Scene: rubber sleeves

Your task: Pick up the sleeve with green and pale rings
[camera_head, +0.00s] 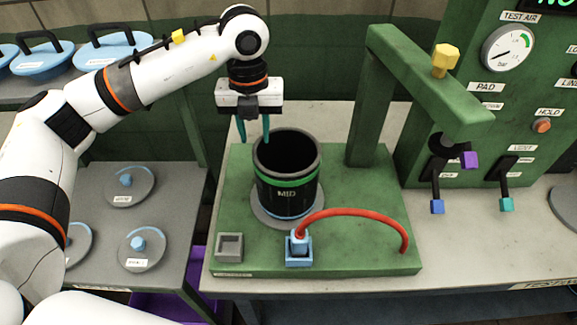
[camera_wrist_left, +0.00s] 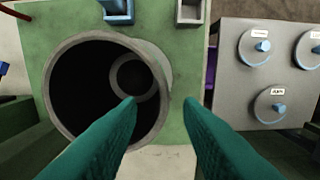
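In the left wrist view the open fingers (camera_wrist_left: 160,104) appear on either side of the rim's right part; nothing is visibly held. My right gripper is not in view.
A red hose (camera_head: 350,213) arches from a blue fitting (camera_head: 299,248) in front of the sleeve. A green post with an overhead arm (camera_head: 430,80) stands to the right, beside a gauge panel with levers. Grey lidded discs (camera_head: 130,187) lie on the left bench.

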